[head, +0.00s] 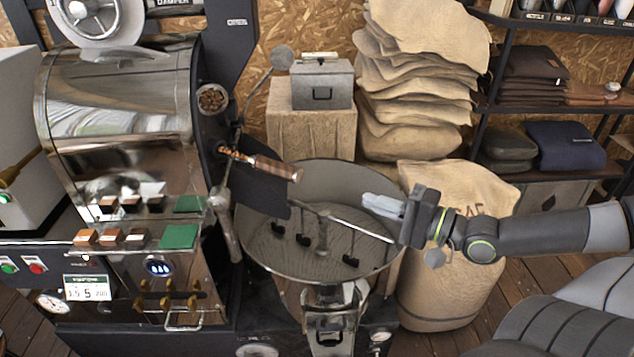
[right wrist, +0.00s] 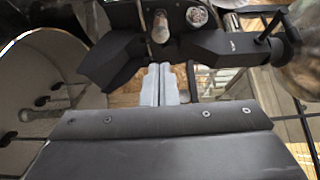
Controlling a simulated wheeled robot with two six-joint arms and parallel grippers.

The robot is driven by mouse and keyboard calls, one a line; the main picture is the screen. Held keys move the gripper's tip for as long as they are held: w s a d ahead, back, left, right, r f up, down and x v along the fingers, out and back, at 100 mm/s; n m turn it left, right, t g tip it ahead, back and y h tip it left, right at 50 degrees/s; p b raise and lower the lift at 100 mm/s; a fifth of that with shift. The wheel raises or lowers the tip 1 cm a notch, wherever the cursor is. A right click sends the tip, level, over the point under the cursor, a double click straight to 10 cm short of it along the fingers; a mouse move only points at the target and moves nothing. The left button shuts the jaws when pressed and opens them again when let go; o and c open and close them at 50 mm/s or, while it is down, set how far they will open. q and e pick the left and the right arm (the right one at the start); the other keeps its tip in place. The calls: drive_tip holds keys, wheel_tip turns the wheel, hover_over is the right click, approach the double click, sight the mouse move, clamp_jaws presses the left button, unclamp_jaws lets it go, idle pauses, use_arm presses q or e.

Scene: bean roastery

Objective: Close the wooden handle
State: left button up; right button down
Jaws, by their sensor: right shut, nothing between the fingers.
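The wooden handle (head: 270,165) sticks out to the right from the roaster's front, at the black chute (head: 262,192) above the round cooling tray (head: 285,235). My right gripper (head: 382,204) is over the tray's right side, fingers pointing left toward the chute. It is shut and empty, right of and lower in the picture than the handle, with a clear gap between them. My left gripper is out of view.
The steel roaster drum (head: 120,110) stands at left, with a round bean window (head: 212,98). A stirring arm with black paddles lies in the tray. A burlap sack (head: 440,285) stands under my right arm. Folded sacks (head: 420,80) and a grey box (head: 322,84) are behind.

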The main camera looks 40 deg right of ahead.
drive_tip(key=b+x, duration=0.1)
drive_tip(key=x, duration=0.1)
drive_tip(key=p, duration=0.1)
approach(299, 177)
drive_tip(key=shift+w, duration=0.7)
drive_tip(key=p+x, duration=0.1)
drive_tip(key=x, duration=0.3)
drive_tip(key=shift+a+r, duration=0.1)
drive_tip(key=shift+a, duration=0.1)
drive_tip(key=shift+w+a+p, duration=0.3)
drive_tip(key=shift+w, duration=0.3)
